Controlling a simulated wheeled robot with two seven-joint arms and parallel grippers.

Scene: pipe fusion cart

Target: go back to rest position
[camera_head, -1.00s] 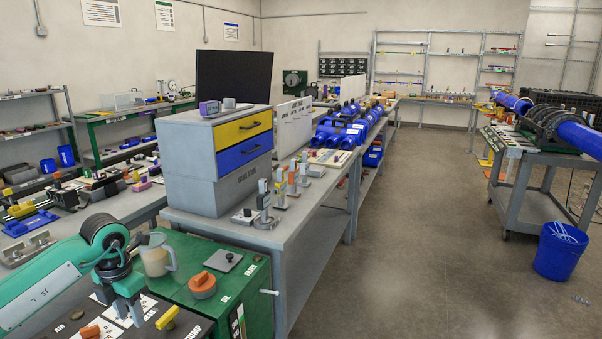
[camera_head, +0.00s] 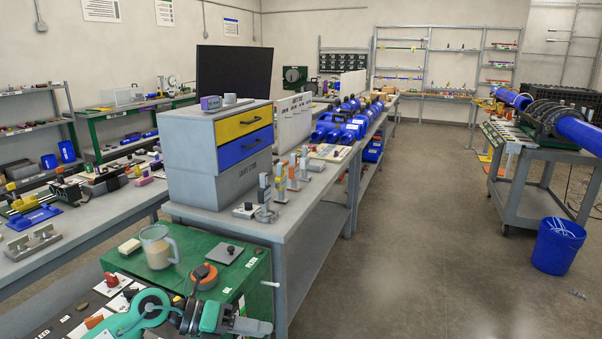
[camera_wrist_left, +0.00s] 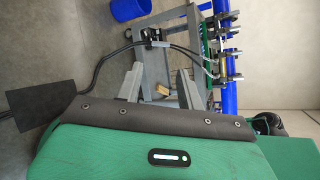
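My left gripper (camera_head: 245,325) is at the bottom of the head view, beside the front edge of the green-topped bench (camera_head: 218,284). It points to the right, with part of my green left arm (camera_head: 140,318) behind it. In the left wrist view the two grey fingers (camera_wrist_left: 158,86) stand apart with nothing held between them. My right gripper and right arm do not show in either view.
A jug (camera_head: 158,250), an orange-topped round item (camera_head: 204,277) and a grey plate (camera_head: 230,254) sit on the green bench, close to my left arm. A grey workbench (camera_head: 290,225) stands behind. The floor (camera_head: 430,240) is clear; a blue bucket (camera_head: 557,248) stands right.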

